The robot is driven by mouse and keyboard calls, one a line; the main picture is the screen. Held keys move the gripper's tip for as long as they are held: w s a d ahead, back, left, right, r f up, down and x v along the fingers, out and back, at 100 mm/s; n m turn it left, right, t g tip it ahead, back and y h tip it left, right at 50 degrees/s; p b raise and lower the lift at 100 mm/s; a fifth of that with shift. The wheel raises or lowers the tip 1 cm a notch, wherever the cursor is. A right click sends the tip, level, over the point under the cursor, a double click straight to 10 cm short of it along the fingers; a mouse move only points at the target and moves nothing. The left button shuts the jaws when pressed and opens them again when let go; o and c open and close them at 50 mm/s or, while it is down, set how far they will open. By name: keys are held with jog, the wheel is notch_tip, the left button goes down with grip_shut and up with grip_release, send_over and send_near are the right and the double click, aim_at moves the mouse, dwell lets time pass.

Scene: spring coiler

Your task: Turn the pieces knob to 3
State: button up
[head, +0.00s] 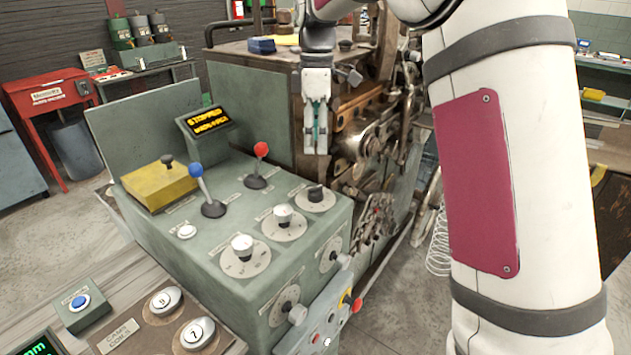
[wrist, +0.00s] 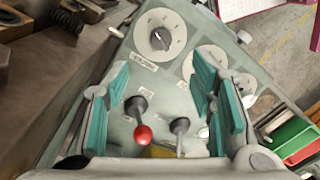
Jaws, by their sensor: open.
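The grey-green control box carries a row of three round dials on top: a white-topped knob (head: 242,246), another white-topped knob (head: 283,214) and a black knob (head: 315,194). The labels are too small to tell which is the pieces knob. In the wrist view the black knob (wrist: 159,39) shows on its white dial at the top, with a second dial (wrist: 211,60) to its right. My gripper (head: 316,146) is open and empty, above and beyond the dials beside the machine. In the wrist view its teal pads (wrist: 165,85) stand apart.
A blue-knobbed lever (head: 196,172) and a red-knobbed lever (head: 261,150) stand on the box, near the dials. A display (head: 208,121) reads STOPPED. More knobs (head: 296,313) stick out of the box's side. The coiler machine (head: 370,135) stands close behind and beside my gripper.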

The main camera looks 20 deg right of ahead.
aim_at(316, 187)
jog(key=f, duration=0.8)
jog(key=s+f+p, duration=0.1)
jog(key=f, duration=0.3)
jog(key=shift+a+f, duration=0.15)
jog(key=shift+f, duration=0.15)
jog(key=c, duration=1.2)
